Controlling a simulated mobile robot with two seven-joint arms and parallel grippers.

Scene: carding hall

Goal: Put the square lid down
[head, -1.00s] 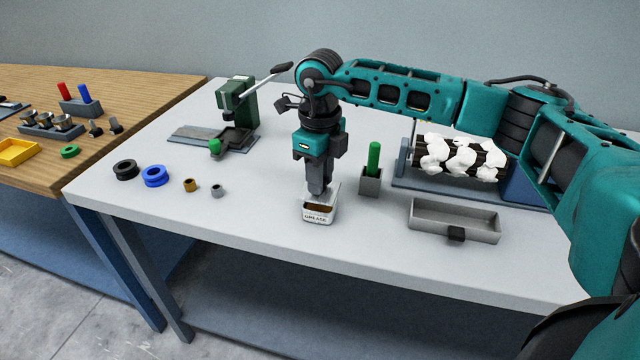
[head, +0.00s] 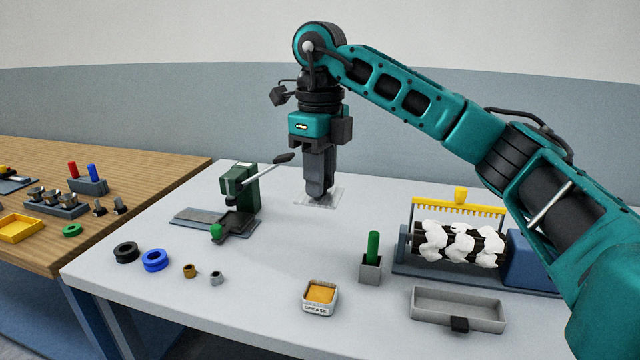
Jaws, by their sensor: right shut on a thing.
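My right gripper (head: 318,193) points straight down and is shut on the square lid (head: 334,196), a thin clear plate under its fingertips. The fingers hide the lid's middle. The lid shows against the far part of the white table; I cannot tell how far above the surface it is. The square tin marked GREASE (head: 320,308) stands uncovered near the front of the table, with yellow-orange grease in it. My left gripper is not in view.
A green lever press (head: 240,186) stands left of the lid. A green peg in a grey block (head: 371,262), a roller with white tufts (head: 460,243) and a grey tray (head: 458,308) are at right. Rings (head: 154,260) lie at left. The table (head: 290,245) is bare between press and tin.

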